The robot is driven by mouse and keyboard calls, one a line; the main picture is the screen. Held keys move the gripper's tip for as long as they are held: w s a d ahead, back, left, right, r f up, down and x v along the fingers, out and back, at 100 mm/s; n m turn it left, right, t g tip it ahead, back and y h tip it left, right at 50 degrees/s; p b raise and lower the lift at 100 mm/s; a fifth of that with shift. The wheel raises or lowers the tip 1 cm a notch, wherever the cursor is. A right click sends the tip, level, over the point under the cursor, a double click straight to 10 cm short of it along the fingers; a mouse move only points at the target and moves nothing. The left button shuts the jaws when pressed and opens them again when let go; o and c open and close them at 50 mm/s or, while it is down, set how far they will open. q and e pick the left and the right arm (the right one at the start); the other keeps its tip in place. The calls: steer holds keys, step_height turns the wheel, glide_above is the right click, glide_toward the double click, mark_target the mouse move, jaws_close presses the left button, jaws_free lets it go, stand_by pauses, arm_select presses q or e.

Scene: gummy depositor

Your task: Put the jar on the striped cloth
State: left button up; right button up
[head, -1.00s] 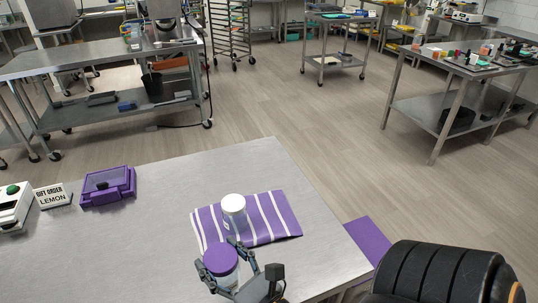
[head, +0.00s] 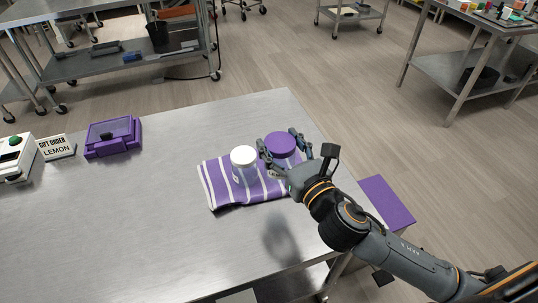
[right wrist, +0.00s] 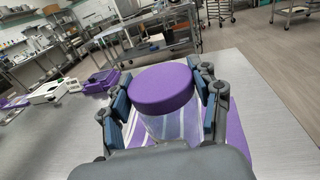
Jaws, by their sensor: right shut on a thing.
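A clear jar with a purple lid (head: 280,145) is at the right part of the striped cloth. My right gripper (head: 287,150) is shut around this jar; it also shows in the right wrist view, where the purple lid (right wrist: 161,88) stands between the two fingers. The purple and white striped cloth (head: 218,182) lies on the steel table. A second jar with a white lid (head: 243,158) stands upright on the cloth, just left of the held jar. I cannot tell whether the held jar's base touches the cloth. My left gripper is not in view.
A purple box (head: 113,138), a sign reading LEMON (head: 56,147) and a white device with a green button (head: 15,155) stand at the table's left. The steel table (head: 130,220) is bare in front. A purple bin (head: 387,203) is beside its right edge.

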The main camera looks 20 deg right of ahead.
steer(key=w, duration=0.1)
steer(key=w+d+f, duration=0.1)
steer(key=w, duration=0.1)
steer(key=w+f, duration=0.1)
steer(key=shift+w+d, duration=0.15)
steer(key=shift+w, duration=0.25)
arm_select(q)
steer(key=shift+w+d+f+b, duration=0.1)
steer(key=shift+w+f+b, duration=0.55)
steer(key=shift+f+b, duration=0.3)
arm_select(e)
steer(key=w+f, duration=0.1)
steer(key=f, duration=0.2)
steer(key=w+d+f, duration=0.1)
steer(key=w+f, duration=0.1)
steer(key=f, duration=0.1)
steer(key=w+f, duration=0.2)
steer(key=f, duration=0.1)
steer(key=shift+w+d+f, duration=0.15)
steer(key=shift+w+f, duration=0.1)
steer(key=shift+f, duration=0.15)
